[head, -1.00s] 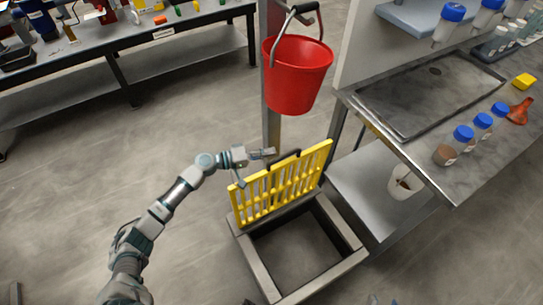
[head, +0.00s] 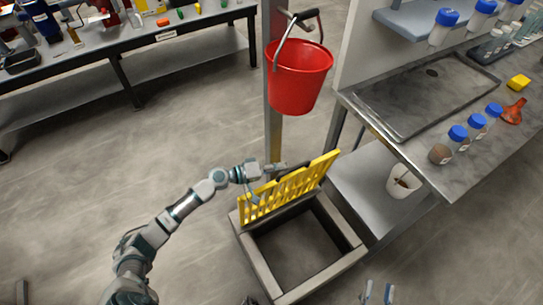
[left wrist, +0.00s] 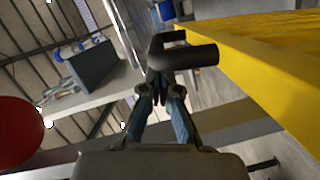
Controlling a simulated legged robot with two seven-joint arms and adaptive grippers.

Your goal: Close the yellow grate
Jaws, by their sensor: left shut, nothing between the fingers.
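The yellow grate (head: 292,187) stands tilted up from the back edge of the square grey pit frame (head: 258,262), leaning over the opening. A black handle (head: 297,172) is on its upper part. My left gripper (head: 279,167) is shut and empty at the grate's upper back side, close to the handle. In the left wrist view, my left gripper (left wrist: 161,82) has its fingertips together beside a black bar (left wrist: 188,54) along the yellow grate (left wrist: 270,62); contact is hard to tell.
A red bucket (head: 299,78) hangs on a post (head: 274,128) behind the grate. A steel bench (head: 425,150) with blue-capped jars stands at the right, a white cup (head: 402,183) on its lower shelf. Floor at the left is clear.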

